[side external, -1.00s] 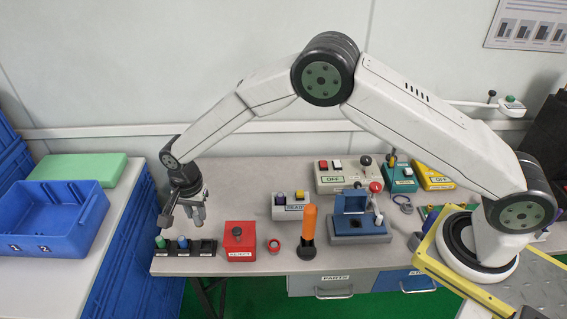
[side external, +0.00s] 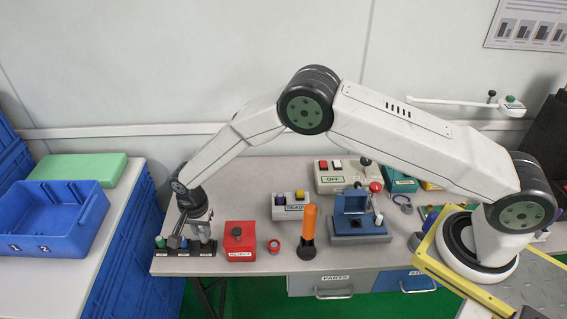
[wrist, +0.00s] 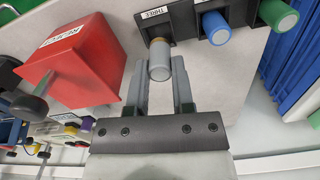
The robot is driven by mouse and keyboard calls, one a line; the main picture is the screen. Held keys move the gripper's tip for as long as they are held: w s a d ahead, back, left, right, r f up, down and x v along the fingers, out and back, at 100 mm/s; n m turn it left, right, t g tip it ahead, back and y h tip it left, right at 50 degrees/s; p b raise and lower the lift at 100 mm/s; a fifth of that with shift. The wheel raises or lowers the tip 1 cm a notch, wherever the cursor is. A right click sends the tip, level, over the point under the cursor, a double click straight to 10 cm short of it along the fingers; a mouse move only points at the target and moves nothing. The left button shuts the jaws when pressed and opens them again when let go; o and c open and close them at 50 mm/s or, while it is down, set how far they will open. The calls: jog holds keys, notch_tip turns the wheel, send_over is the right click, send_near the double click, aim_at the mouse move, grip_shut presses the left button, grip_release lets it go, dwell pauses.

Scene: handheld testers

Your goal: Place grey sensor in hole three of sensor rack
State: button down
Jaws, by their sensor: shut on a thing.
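The grey sensor (wrist: 159,61) is between the fingers of my gripper (wrist: 162,88) in the wrist view, and the gripper is shut on it. The sensor's far end lines up with hole three of the dark sensor rack (wrist: 184,24), by the THREE label. I cannot tell how far it is in the hole. A blue sensor (wrist: 216,28) and a green sensor (wrist: 279,14) stand in the other holes. In the side view my gripper (side external: 192,238) is low over the right part of the rack (side external: 178,254), and its fingers partly hide the blue sensor.
A red box (side external: 240,236) with a black knob stands close to the right of the rack. A red ring (side external: 274,246) and an orange-handled tool (side external: 309,225) are farther right. A blue bin (side external: 60,225) sits on the left table. The bench behind the red box is clear.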

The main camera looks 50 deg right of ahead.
aim_at(202, 230)
jog(key=shift+f, duration=1.5)
jog(key=shift+f, duration=0.15)
jog(key=shift+c, duration=2.4)
grip_release()
jog(key=shift+r, duration=6.15)
